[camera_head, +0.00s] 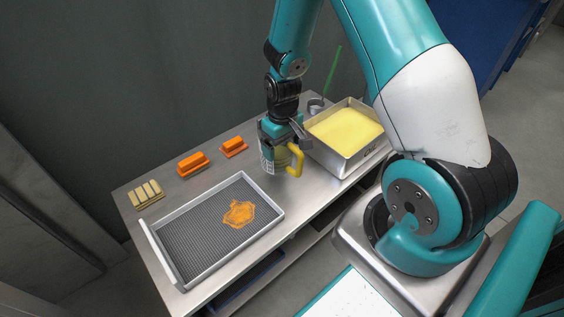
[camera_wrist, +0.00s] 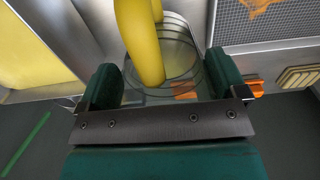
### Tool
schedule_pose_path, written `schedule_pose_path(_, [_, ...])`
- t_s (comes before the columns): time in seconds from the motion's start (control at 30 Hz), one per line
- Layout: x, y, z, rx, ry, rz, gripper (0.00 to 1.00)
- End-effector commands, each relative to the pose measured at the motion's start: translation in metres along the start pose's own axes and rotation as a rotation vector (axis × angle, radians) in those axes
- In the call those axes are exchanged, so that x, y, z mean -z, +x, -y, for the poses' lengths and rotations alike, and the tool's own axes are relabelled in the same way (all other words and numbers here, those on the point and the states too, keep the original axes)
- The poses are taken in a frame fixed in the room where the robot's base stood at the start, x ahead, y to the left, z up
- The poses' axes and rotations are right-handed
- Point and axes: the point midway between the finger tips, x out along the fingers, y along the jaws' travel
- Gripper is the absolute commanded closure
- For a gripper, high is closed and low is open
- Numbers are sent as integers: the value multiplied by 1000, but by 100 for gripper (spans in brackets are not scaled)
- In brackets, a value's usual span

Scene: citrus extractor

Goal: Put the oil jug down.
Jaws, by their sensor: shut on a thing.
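The oil jug (camera_head: 268,161) is a clear jug with marks on its side and a thick yellow handle (camera_head: 296,160). My gripper (camera_head: 281,133) is shut on its upper part from above, and the jug is upright over the steel table. I cannot tell whether its base touches the tabletop. In the wrist view the jug (camera_wrist: 186,62) sits between the two green fingers of my gripper (camera_wrist: 166,82). The yellow handle (camera_wrist: 140,42) points away from the palm there. My gripper hides part of the jug's rim.
A deep steel pan of yellow liquid (camera_head: 346,128) stands just right of the jug. A mesh tray (camera_head: 190,237) with an orange patch lies front left. Orange blocks (camera_head: 193,163) and pale yellow bars (camera_head: 146,194) line the back edge. A small cup with a green stick (camera_head: 332,68) stands behind the pan.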

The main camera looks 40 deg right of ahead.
Motion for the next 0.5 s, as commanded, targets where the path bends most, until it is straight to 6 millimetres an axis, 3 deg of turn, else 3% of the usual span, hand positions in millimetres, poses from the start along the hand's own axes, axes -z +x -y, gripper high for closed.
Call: schedule_pose_path(0.5, [1, 54, 0, 0, 0, -1, 42])
